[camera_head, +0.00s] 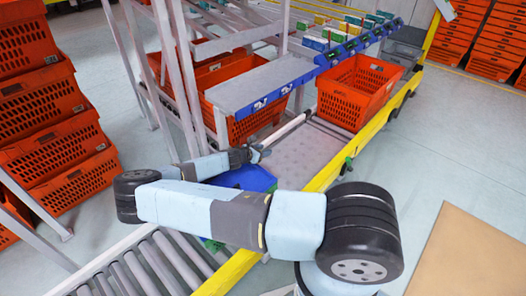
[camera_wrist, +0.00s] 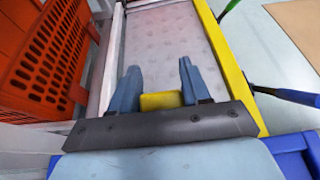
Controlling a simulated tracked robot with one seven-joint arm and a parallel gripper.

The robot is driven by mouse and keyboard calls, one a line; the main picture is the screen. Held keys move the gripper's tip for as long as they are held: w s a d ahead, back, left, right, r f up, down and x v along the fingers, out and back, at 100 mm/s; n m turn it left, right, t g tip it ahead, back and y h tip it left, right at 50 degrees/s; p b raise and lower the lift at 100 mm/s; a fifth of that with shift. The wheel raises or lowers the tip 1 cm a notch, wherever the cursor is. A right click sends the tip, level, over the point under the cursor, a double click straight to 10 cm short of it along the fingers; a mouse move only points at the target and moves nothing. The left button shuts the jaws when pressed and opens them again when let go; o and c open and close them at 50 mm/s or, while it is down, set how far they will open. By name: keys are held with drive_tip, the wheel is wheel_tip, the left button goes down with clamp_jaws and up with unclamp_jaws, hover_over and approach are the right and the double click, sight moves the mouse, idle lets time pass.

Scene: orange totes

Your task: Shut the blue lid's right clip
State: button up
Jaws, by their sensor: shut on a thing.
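The blue lid (camera_head: 243,177) lies on the conveyor line in the head view, partly hidden under my arm. Blue edges of it show at the lower right of the wrist view (camera_wrist: 297,150). My gripper (camera_head: 259,152) is at the lid's far edge. In the wrist view its two blue-grey fingers (camera_wrist: 160,85) stand either side of a small yellow piece (camera_wrist: 162,101). The gripper is shut on this yellow piece, which may be the right clip. Whether the clip is latched is hidden by the gripper body.
An orange tote (camera_head: 345,105) stands farther along the line, beyond a bare grey plate (camera_head: 305,152). Orange totes (camera_wrist: 42,60) stand at left in the wrist view.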

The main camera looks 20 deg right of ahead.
drive_tip(key=shift+w+d+f+y, duration=0.1)
drive_tip(key=shift+y, duration=0.2)
drive_tip(key=s+a+f+g+y, duration=0.2)
drive_tip(key=f+g+y, duration=0.8)
drive_tip(key=y, duration=0.9)
drive_tip(key=shift+a+g, duration=0.55)
drive_tip(key=shift+g, duration=0.05)
idle(1.5)
idle(0.5)
